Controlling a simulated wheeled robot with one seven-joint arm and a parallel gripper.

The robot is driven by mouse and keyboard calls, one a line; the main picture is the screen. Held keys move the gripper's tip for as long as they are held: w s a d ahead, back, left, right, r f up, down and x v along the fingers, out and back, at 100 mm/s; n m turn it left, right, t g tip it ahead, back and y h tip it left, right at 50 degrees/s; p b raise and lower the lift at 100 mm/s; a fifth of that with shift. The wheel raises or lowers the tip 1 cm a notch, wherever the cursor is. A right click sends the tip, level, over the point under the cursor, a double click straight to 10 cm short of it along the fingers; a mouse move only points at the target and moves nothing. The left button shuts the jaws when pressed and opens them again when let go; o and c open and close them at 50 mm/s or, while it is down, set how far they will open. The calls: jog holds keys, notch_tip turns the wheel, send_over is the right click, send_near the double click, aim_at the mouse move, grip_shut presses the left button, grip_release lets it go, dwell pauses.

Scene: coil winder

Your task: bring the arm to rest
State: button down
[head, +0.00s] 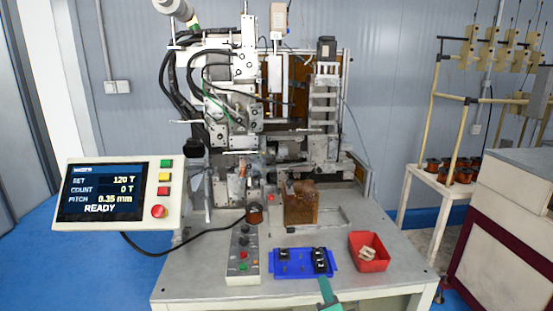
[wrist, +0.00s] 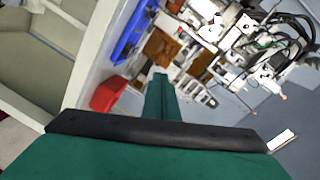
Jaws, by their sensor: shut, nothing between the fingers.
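My gripper (head: 326,288) is at the bottom of the head view, at the front edge of the grey machine table (head: 205,285). Its green fingers are shut with nothing between them. It lies just in front of the blue tray (head: 290,273). In the wrist view the shut fingers (wrist: 160,78) point toward the coil winder, which is tilted in that picture. The coil winder (head: 245,100) stands at the back of the table. Most of my arm is out of the head view.
The blue tray holds dark parts. A red bin (head: 369,262) with pale pieces stands right of it. A control box (head: 242,262) stands left. A spool rack (head: 428,180) and a cabinet (head: 500,230) stand at right.

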jog(key=s+a+f+n+g+h, duration=0.1)
jog(key=s+a+f+n, duration=0.15)
jog(key=s+f, duration=0.7)
jog(key=s+a+f+n+h, duration=0.1)
jog(key=s+a+f+n, duration=0.15)
jog(key=s+f, duration=0.75)
jog(key=s+a+n, duration=0.3)
jog(key=s, duration=0.8)
jog(key=s+a+f+n, duration=0.1)
jog(key=s+a+n, duration=0.3)
jog(key=s, duration=0.8)
jog(key=shift+s+f+y, duration=0.15)
jog(key=shift+f+y, duration=0.15)
jog(key=shift+y, duration=0.1)
jog(key=shift+a, duration=0.1)
